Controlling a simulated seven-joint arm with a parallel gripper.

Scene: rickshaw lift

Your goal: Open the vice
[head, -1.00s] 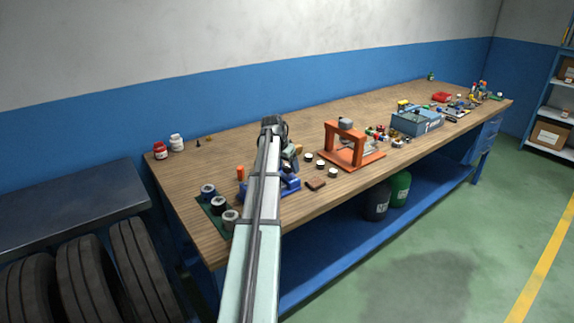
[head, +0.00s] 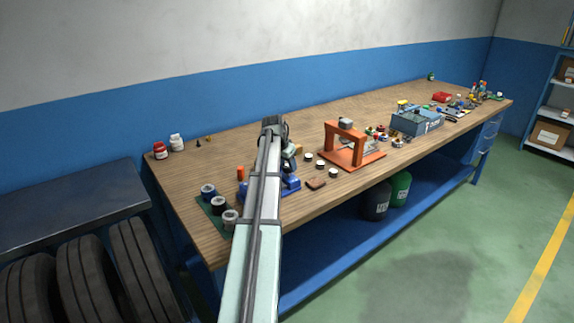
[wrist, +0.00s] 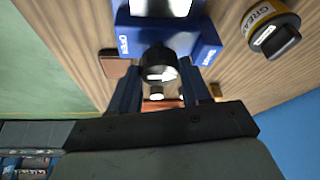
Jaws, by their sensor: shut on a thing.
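The blue vice (head: 290,187) sits near the front left of the bench, partly hidden behind my arm. In the wrist view its blue body (wrist: 205,42) carries white lettering, one label reading OPEN. A round black knob with a pale end (wrist: 158,58) projects from it toward my wrist. My gripper (wrist: 161,74) has a dark finger on each side of this knob and is shut on it. In the head view my arm hides most of the vice and the grip. How far apart the vice's jaws are cannot be told.
A grease tin (wrist: 272,30) stands beside the vice. A brown block (head: 316,183) lies close by on the bench (head: 230,170). Spools (head: 208,191) stand left of the vice, small round pots (head: 321,164) and an orange press frame (head: 352,157) to its right.

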